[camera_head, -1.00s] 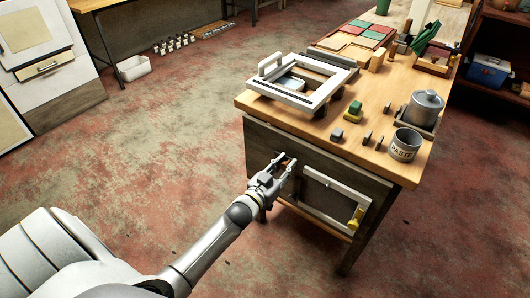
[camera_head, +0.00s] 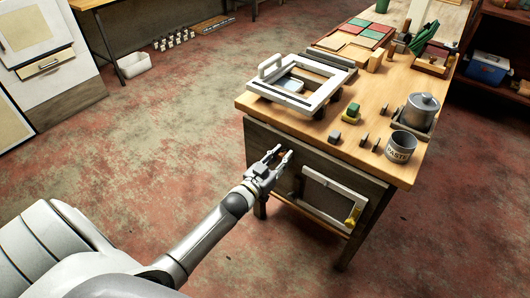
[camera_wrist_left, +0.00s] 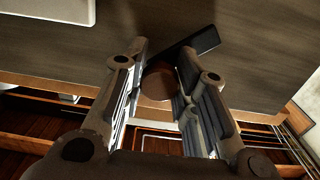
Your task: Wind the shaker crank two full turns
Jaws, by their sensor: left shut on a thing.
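My left gripper (camera_head: 281,156) is at the front panel of the wooden bench. In the left wrist view its fingers (camera_wrist_left: 162,70) are shut around the round brown knob (camera_wrist_left: 157,84) of the crank. The dark, flat crank arm (camera_wrist_left: 200,41) runs from behind the knob to the upper right, close to the panel. In the head view the gripper hides most of the crank. A pale-framed panel (camera_head: 332,197) with a yellow piece at its right is on the bench front, right of the gripper. My right gripper is out of view.
The bench top (camera_head: 300,128) holds a pale frame (camera_head: 318,100), small blocks, a paste tin (camera_head: 401,147) and a lidded pot (camera_head: 421,106). A blue box (camera_head: 487,68) is on a shelf at the far right. The floor left of the bench is open.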

